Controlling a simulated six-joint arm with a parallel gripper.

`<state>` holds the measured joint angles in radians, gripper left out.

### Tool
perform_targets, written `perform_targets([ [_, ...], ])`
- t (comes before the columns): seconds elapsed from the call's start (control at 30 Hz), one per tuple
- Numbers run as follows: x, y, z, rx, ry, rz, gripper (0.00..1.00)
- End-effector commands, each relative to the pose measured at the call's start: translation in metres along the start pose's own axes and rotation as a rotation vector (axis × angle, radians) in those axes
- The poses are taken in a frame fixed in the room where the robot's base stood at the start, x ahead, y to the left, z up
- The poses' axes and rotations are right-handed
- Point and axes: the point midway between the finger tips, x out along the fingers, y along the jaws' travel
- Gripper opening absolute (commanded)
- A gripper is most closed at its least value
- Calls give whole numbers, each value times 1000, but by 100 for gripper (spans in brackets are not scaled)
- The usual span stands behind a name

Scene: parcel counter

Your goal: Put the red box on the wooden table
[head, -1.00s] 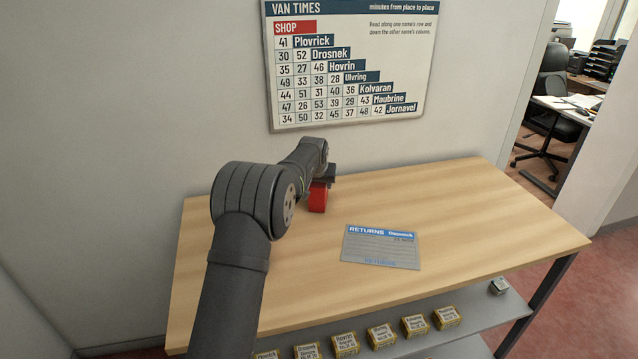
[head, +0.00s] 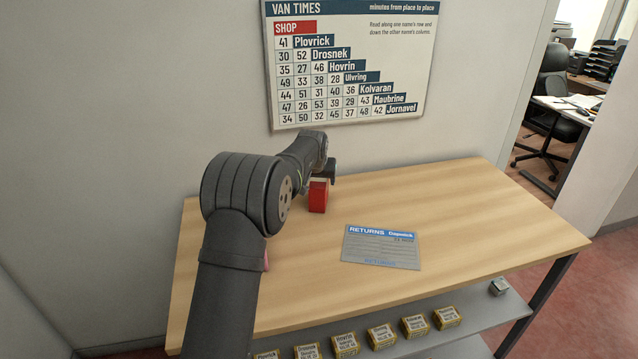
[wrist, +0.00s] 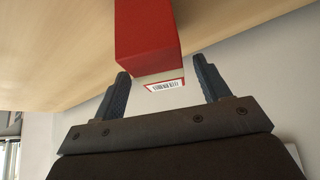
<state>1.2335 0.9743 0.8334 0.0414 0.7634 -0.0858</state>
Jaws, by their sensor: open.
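The red box (head: 318,196) stands on the wooden table (head: 460,215) towards its back left. In the wrist view the red box (wrist: 147,38) shows a white label with a barcode on its near end. My gripper (head: 328,168) is just above the red box in the head view, partly hidden by my arm. In the wrist view my gripper (wrist: 162,85) is open, its two dark fingers apart on either side of the box's labelled end. The fingers do not appear to grip it.
A grey returns card (head: 381,248) lies flat on the table. Several small yellow boxes (head: 383,335) and a small grey box (head: 498,287) sit on the shelf below. A van times board (head: 350,65) hangs on the wall behind. The table's right side is clear.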

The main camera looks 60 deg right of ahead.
Motion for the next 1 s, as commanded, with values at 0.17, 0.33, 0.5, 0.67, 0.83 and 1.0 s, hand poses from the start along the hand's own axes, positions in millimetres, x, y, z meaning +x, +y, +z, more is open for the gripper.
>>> perform_targets([
  [0.17,-38,0,-1,0,3,0,69],
  [0.33,-66,0,0,0,1,0,69],
  [0.5,-83,0,0,0,1,0,69],
  [0.67,-89,0,0,0,0,0,69],
  [0.83,-89,0,0,0,0,0,69],
  [1.0,-88,0,0,0,0,0,69],
])
